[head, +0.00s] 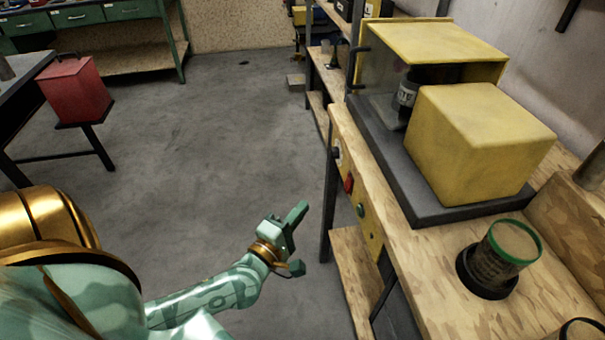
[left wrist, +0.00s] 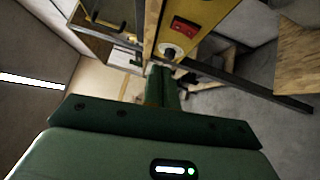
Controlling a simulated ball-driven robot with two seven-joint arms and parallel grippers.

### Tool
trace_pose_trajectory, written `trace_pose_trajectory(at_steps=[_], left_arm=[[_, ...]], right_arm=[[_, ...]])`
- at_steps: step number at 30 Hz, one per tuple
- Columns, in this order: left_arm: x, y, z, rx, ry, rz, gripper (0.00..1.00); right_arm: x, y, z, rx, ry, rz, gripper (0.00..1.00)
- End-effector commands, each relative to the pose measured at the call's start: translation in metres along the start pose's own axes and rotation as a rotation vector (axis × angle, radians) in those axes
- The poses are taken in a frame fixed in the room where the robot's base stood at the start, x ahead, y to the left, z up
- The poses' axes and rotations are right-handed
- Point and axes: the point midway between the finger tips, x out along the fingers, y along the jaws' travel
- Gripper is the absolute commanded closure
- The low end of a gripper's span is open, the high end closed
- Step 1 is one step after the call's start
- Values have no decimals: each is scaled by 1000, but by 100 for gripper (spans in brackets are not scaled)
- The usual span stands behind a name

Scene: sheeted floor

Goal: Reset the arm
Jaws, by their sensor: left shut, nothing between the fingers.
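My left arm comes in from the lower left of the head view, green with gold bands. My left gripper (head: 298,217) is shut and empty, held over the floor just left of the wooden workbench (head: 420,262). Its fingers point up and to the right. In the left wrist view the shut green gripper (left wrist: 163,90) points toward the bench's yellow panel with a red switch. My right gripper does not show in either view.
On the bench stand a yellow machine (head: 484,140) on a dark base and a green-rimmed cup (head: 497,258). A red can (head: 75,90) sits on a stool at the left. A green workbench (head: 105,14) is at the back. The grey floor between is clear.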

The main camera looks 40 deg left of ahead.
Motion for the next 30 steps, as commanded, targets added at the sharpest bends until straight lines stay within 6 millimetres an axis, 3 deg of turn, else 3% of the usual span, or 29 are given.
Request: trace_pose_trajectory(at_steps=[13,16,20,23,24,26,30], left_arm=[[0,0,0,3,0,0,100],[0,-5,8,120,-44,-19,100],[-19,-75,6,524,-178,-165,100],[-57,-151,-6,850,-320,-337,100],[-77,-181,-12,969,-390,-411,100],[-112,-222,-21,1123,-500,-520,100],[-214,-301,-41,1400,-807,-759,100]], right_arm=[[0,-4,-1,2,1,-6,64],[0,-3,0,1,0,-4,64],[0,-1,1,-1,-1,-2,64],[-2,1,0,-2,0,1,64],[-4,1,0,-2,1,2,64],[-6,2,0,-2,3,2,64],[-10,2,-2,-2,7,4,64]])
